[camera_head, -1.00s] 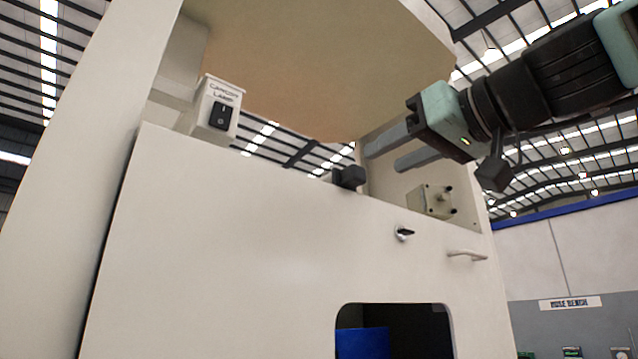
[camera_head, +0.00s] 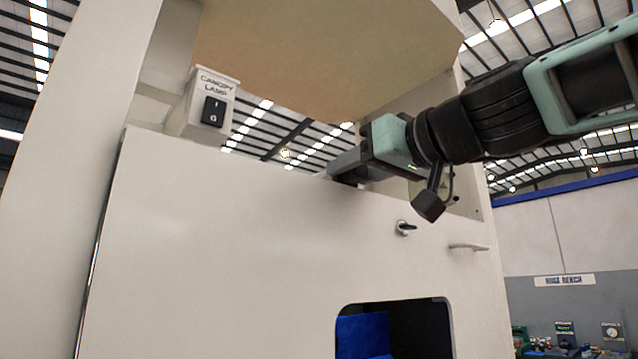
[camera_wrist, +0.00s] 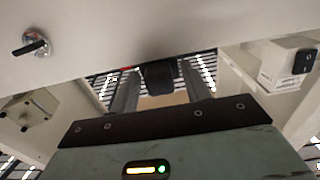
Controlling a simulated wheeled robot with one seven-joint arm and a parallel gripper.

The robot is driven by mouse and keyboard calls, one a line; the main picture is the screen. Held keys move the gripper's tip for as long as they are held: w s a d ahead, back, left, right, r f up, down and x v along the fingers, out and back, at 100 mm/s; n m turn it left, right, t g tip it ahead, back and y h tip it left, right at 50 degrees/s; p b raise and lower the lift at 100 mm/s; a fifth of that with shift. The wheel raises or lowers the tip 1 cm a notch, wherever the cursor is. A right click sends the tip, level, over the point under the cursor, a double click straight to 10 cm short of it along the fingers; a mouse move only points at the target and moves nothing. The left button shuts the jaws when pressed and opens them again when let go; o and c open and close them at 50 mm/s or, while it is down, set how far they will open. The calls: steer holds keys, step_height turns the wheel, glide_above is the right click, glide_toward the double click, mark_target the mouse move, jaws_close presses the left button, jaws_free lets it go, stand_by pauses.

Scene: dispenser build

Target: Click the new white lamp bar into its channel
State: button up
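I cannot make out the white lamp bar or its channel in either view. The pale canopy (camera_head: 320,60) hangs overhead and shows only its underside. My gripper (camera_head: 343,165) is at the top edge of the white cabinet, below the canopy. In the wrist view its two grey fingers (camera_wrist: 158,93) stand apart, with a dark block (camera_wrist: 160,76) showing between them. I cannot tell whether the fingers touch this block. In the head view the block is mostly hidden by the gripper. No lamp bar shows in the fingers.
A box labelled CANOPY LAMP (camera_head: 212,100) with a black rocker switch stands left on the cabinet (camera_head: 230,230). A cream block with knobs (camera_wrist: 27,110), a black-handled latch (camera_head: 404,228) and a pale handle (camera_head: 468,247) are near my arm. Below is a dark opening (camera_head: 415,325) with something blue.

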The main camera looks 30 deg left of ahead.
steer(key=c, duration=0.7)
steer(key=shift+r+p, duration=1.15)
steer(key=shift+r, duration=0.4)
steer(key=shift+c, duration=0.2)
steer(key=b+v, duration=0.4)
steer(key=v, duration=0.2)
steer(key=shift+b, duration=0.4)
steer(key=shift+d, duration=0.1)
